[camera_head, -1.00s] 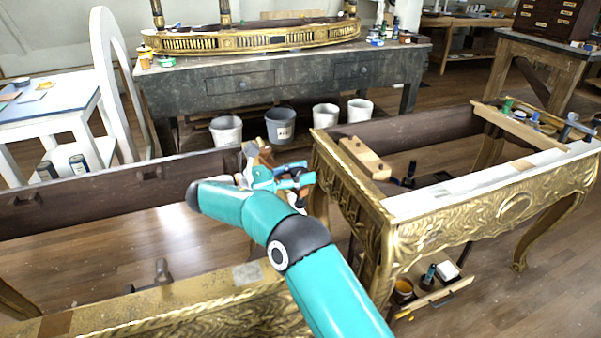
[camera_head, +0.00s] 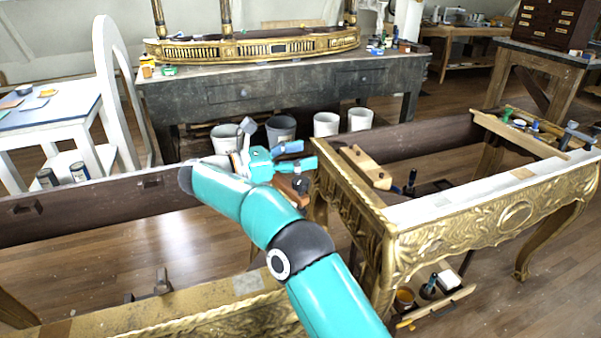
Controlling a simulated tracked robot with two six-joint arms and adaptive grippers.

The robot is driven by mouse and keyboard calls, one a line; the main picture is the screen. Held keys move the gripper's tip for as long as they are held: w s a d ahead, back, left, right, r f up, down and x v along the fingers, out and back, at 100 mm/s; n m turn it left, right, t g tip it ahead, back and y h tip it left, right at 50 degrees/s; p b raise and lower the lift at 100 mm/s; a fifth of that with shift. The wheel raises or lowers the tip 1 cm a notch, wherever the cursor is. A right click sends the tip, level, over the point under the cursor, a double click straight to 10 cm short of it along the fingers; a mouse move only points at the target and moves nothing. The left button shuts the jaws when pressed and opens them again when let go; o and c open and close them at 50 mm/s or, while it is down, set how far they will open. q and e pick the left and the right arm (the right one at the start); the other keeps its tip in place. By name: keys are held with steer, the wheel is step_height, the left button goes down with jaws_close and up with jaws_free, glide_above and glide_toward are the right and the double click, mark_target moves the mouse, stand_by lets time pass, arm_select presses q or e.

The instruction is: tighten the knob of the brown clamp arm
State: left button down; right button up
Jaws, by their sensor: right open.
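My right gripper (camera_head: 309,156) is open, its two teal fingers pointing right, near the left corner of the gilt console. No object shows between the fingers. Just below them, a small brown piece (camera_head: 284,182) with a dark round knob (camera_head: 300,184) sits beside the corner; it looks like the brown clamp arm. My arm and gripper hide much of it, and I cannot tell how tight the knob is. The fingers appear above the knob, apart from it. My left gripper is out of view.
The gilt console frame (camera_head: 480,217) stands at right, with a wooden block (camera_head: 366,168) and tools inside. A second gilt-edged frame (camera_head: 190,307) lies at left. Several buckets (camera_head: 326,124) stand under the grey workbench (camera_head: 285,92). Open floor shows inside the left frame.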

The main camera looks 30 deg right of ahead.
steer(key=shift+r, duration=1.45)
steer(key=w+a+f+n+t+y, duration=0.1)
steer(key=w+a+f+n+t, duration=0.1)
steer(key=w+n+t, duration=0.4)
steer(key=w+a+f+n+t+y, duration=0.1)
steer(key=w+f+n+t, duration=0.15)
steer(key=w+t, duration=0.45)
steer(key=n+t+y+b, duration=0.8)
steer(key=n+y+b, duration=0.3)
steer(key=b, duration=1.1)
glide_toward(305, 188)
steer(key=shift+m+y, duration=0.6)
steer(key=shift+m, duration=0.05)
steer(key=w+b, duration=0.1)
steer(key=w, duration=0.2)
steer(key=w+d, duration=0.1)
steer(key=w, duration=0.2)
steer(key=w+d+b, duration=0.1)
steer(key=w, duration=0.3)
steer(key=shift+w+d+r+b, duration=0.1)
steer(key=shift+d+b, duration=0.15)
steer(key=shift+b, duration=0.05)
steer(key=shift+w+d, duration=0.15)
steer(key=shift+w, duration=0.65)
